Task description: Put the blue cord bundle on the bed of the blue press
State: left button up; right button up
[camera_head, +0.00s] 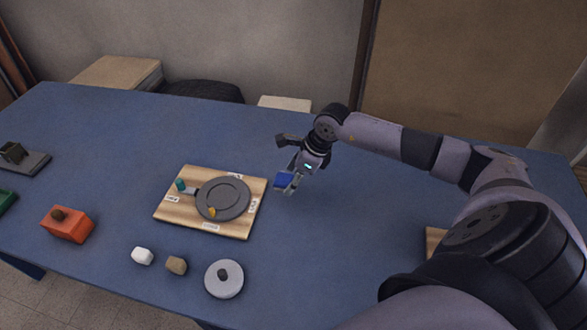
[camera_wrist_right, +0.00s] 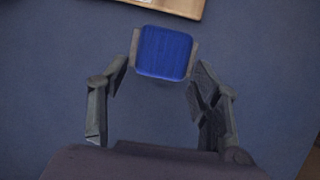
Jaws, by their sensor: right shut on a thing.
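My right gripper (camera_head: 287,181) is shut on the blue cord bundle (camera_head: 283,180), just right of the wooden board and close above the blue table. In the right wrist view the bundle (camera_wrist_right: 164,52) is a blue, ribbed, rounded block between the two fingertips (camera_wrist_right: 163,56). I cannot make out a blue press in either view. My left gripper is not in view.
A wooden board (camera_head: 170,214) bears a grey round plate and labels. An orange block (camera_head: 66,225), white lump (camera_head: 142,256), brown lump (camera_head: 176,265) and grey disc (camera_head: 223,287) lie in front. A dark object on a grey plate (camera_head: 35,164) stands at far left.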

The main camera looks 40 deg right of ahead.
notch_tip(320, 180, up, 12)
jog(key=b, duration=0.1)
jog(key=shift+b, duration=0.35)
